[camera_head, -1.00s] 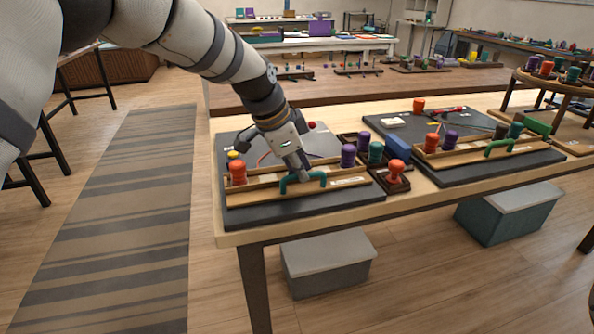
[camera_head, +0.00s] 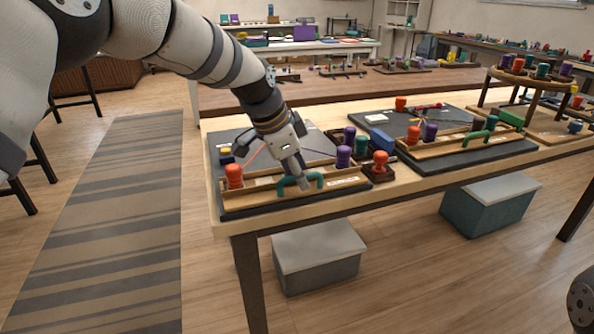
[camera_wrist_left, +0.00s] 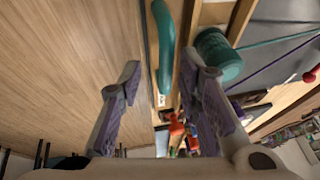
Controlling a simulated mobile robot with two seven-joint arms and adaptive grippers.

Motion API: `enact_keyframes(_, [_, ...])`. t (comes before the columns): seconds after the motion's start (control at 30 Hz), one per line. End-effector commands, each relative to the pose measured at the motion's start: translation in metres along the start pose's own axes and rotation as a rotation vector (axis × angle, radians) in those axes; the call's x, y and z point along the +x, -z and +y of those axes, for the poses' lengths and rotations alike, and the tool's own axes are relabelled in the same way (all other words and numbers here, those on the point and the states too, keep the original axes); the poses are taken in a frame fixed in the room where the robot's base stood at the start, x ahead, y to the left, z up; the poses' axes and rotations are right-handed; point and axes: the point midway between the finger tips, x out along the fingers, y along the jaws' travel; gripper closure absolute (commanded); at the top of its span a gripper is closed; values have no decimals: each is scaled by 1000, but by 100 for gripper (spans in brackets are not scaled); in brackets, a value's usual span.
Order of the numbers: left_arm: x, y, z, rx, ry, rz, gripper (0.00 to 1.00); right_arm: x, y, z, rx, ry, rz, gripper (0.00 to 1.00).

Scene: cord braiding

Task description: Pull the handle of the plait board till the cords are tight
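The near plait board (camera_head: 240,208) is a dark slab with a wooden bar and a teal arched handle (camera_head: 317,180) on its front side. A red spool (camera_head: 234,173) stands at the bar's left end. My left gripper (camera_head: 299,180) is at the handle from above. In the left wrist view my left gripper (camera_wrist_left: 158,78) has its fingers apart, with the teal handle (camera_wrist_left: 165,45) lying between and beyond them; contact cannot be told. A teal spool (camera_wrist_left: 215,55) with a teal cord and a purple cord (camera_wrist_left: 272,65) shows beside it. My right gripper is out of view.
Purple spools (camera_head: 343,156), a teal spool and a red spool (camera_head: 380,160) stand at the board's right. A second board (camera_head: 460,162) with a green handle lies further right. Grey bins (camera_head: 318,250) stand under the table. Striped floor matting (camera_head: 110,220) lies left.

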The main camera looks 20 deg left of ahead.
Motion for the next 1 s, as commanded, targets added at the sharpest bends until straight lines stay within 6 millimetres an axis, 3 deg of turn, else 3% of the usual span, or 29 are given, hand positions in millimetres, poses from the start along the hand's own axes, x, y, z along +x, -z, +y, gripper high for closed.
enact_keyframes(0.17, [-19, 1, -2, 0, 4, 3, 69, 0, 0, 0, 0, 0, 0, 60])
enact_keyframes(0.4, [-84, 1, -1, 0, 3, 3, 69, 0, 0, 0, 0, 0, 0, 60])
enact_keyframes(0.53, [-108, 0, 0, 0, 2, 1, 69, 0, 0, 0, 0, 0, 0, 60])
enact_keyframes(0.7, [-120, 0, 0, 0, -1, 0, 69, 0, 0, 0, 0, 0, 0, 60])
enact_keyframes(1.0, [-120, 0, 0, 0, -1, 0, 69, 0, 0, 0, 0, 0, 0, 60])
